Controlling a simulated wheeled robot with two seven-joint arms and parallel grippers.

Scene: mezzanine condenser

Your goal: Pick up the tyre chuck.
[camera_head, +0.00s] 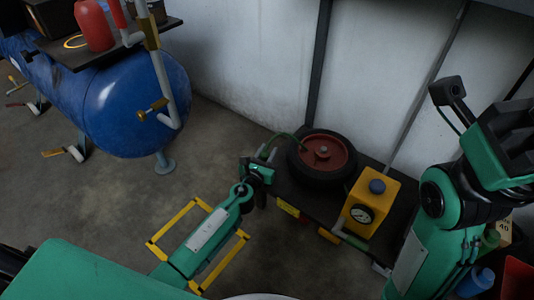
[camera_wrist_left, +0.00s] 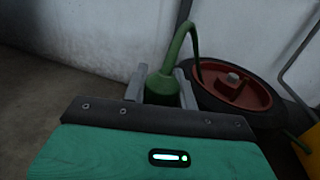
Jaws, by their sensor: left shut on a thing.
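The tyre chuck (camera_wrist_left: 162,88) is a green, bottle-shaped piece with a curved green hose rising from its top. In the left wrist view it stands between the two grey fingers of my left gripper (camera_wrist_left: 160,86), which is shut on it. In the head view my left gripper (camera_head: 263,158) is beside the tyre's left side, and the green hose (camera_head: 284,136) arches from there to the tyre. The lower part of the chuck is hidden by the gripper body. My right arm is at the right of the head view; its finger state is unclear.
The black tyre with a red hub (camera_head: 322,156) lies on a dark low bench (camera_head: 290,190). A yellow gauge box (camera_head: 371,202) stands to its right. A blue tank (camera_head: 125,100) is at the left, and a yellow frame (camera_head: 164,230) is near my left arm. The white wall is close behind.

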